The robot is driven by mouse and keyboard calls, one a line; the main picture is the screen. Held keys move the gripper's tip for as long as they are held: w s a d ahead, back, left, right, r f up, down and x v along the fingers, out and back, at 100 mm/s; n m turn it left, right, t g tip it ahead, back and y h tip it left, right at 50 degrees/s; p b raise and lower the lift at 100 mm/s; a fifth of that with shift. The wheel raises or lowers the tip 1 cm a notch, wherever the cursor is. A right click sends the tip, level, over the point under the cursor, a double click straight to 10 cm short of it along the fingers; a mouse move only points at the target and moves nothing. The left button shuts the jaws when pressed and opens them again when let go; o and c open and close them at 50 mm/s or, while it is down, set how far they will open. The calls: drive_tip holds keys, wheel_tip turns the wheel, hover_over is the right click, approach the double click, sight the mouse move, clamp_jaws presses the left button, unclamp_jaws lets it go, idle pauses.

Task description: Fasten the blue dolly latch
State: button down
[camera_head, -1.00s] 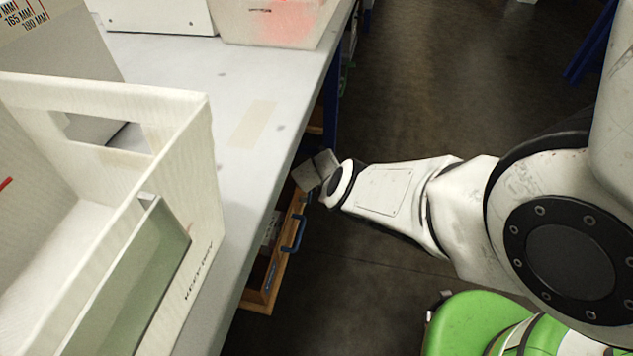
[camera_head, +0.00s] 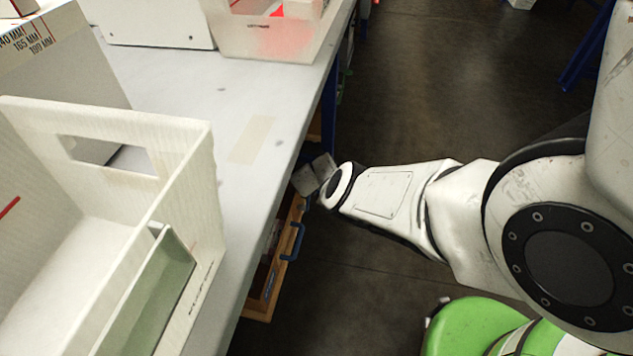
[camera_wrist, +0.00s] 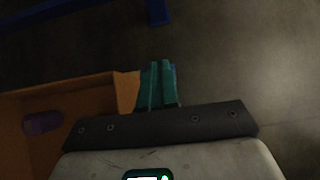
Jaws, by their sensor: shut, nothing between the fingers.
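Under the table edge, an orange-brown wooden dolly (camera_head: 262,303) sticks out in the head view. A blue handle-shaped part (camera_head: 292,241) stands on its near side; I cannot tell whether this is the latch or whether it is fastened. In the wrist view the dolly's wooden wall (camera_wrist: 75,88) is at the left. My gripper (camera_wrist: 161,66) has teal fingers, close together and empty, just right of the wall's corner. A little blue shows behind the fingers, mostly hidden by them. In the head view the fingers are hidden behind my wrist.
The white table (camera_head: 225,190) carries a pale open box (camera_head: 185,185) and a translucent bin (camera_head: 270,40). A dark blue table leg (camera_head: 329,115) stands close beyond my wrist. A purple object (camera_wrist: 43,122) lies inside the dolly.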

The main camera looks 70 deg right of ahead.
wheel_tip(320, 180, up, 8)
drive_tip(key=p, duration=0.7)
drive_tip(key=shift+a, duration=0.4)
